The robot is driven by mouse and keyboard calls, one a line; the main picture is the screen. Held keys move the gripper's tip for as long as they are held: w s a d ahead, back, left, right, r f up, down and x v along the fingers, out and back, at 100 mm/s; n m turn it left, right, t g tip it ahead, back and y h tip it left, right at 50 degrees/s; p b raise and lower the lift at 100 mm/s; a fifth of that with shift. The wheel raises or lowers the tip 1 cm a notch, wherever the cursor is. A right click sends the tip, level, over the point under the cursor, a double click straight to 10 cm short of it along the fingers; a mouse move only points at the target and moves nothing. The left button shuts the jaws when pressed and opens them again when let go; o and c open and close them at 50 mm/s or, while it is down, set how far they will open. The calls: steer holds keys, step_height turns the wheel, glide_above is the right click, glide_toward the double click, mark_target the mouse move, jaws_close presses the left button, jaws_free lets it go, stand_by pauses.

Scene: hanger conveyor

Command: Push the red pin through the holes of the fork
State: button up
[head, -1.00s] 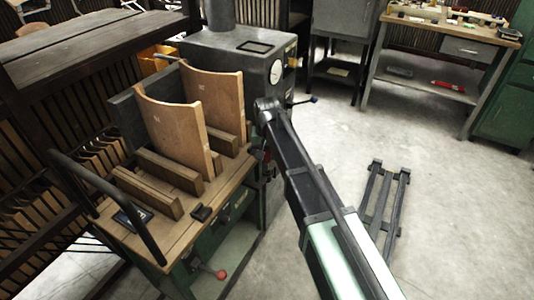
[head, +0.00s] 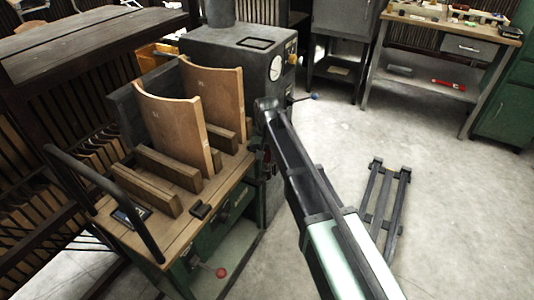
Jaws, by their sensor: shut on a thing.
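In the head view my arm reaches from the bottom right to the right side of a wood-topped green machine. Its far joint stands beside the machine's right edge. My gripper's fingers cannot be made out there; they are hidden behind or beside my arm. A small dark red patch (head: 269,168) shows between the machine and my arm, too small to tell whether it is the red pin. The fork and its holes cannot be made out.
The green machine (head: 178,240) carries two curved wooden boards (head: 172,122) and wooden blocks (head: 147,190). A red-knobbed lever (head: 221,272) sticks out at its front. A dark frame (head: 382,200) lies on the floor at right. A workbench (head: 455,28) stands at the back right.

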mark_target(267, 161)
steer(key=shift+f+b, duration=1.8)
steer(key=shift+f, duration=0.05)
stand_by(1.1)
steer(key=o, duration=0.6)
steer(key=shift+o, duration=0.4)
steer(key=o, duration=0.5)
steer(key=shift+o, duration=0.2)
step_height(267, 161, up, 11)
steer(key=p, duration=1.1)
steer(key=shift+r, duration=0.1)
steer(key=shift+d+f, duration=0.1)
steer(key=shift+f, duration=0.1)
